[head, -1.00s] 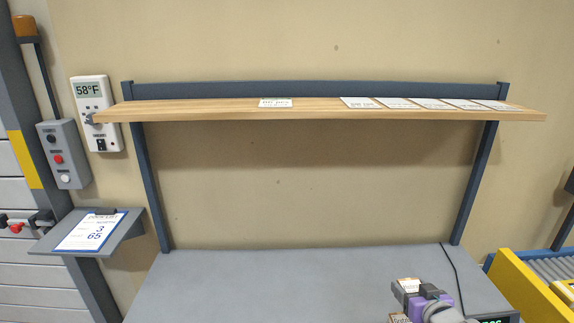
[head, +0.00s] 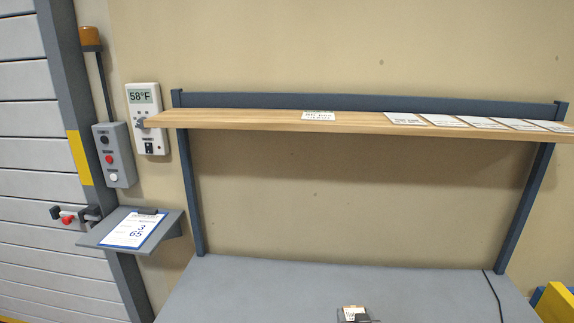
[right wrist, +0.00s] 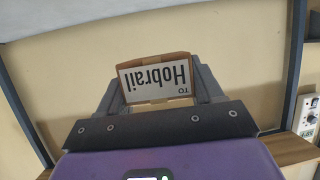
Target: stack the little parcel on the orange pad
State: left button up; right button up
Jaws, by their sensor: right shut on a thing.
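The little parcel (right wrist: 130,58) is a small brown box with a white label reading "TO Hobrail", upside down in the right wrist view. My right gripper (right wrist: 158,88) is shut on it, with one grey finger at each side. In the head view the parcel (head: 353,309) shows only as a small light top at the bottom edge, in front of the grey table, with little of the gripper visible. The orange pad is not in view. My left gripper is not in view.
A grey table (head: 270,290) is bare where it shows, with a dark cable at its right. A wooden shelf (head: 250,119) with several white cards spans above it. A clipboard ledge (head: 172,225) stands at the left. A yellow-sided conveyor (head: 556,303) is at the lower right.

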jog(key=s+f, duration=0.1)
jog(key=f, duration=0.2)
jog(key=s+f, duration=0.2)
jog(key=f, duration=0.1)
jog(key=s+f, duration=0.2)
jog(key=f, duration=0.2)
jog(key=shift+f, duration=0.1)
jog(key=shift+s+f, duration=0.3)
dwell(1.0)
jog(key=shift+w+r, duration=0.2)
jog(key=shift+r, duration=0.05)
jog(key=s+d+r+m+h, duration=0.1)
jog(key=d+r, duration=1.6)
jog(key=d, duration=0.4)
jog(key=shift+s, duration=0.3)
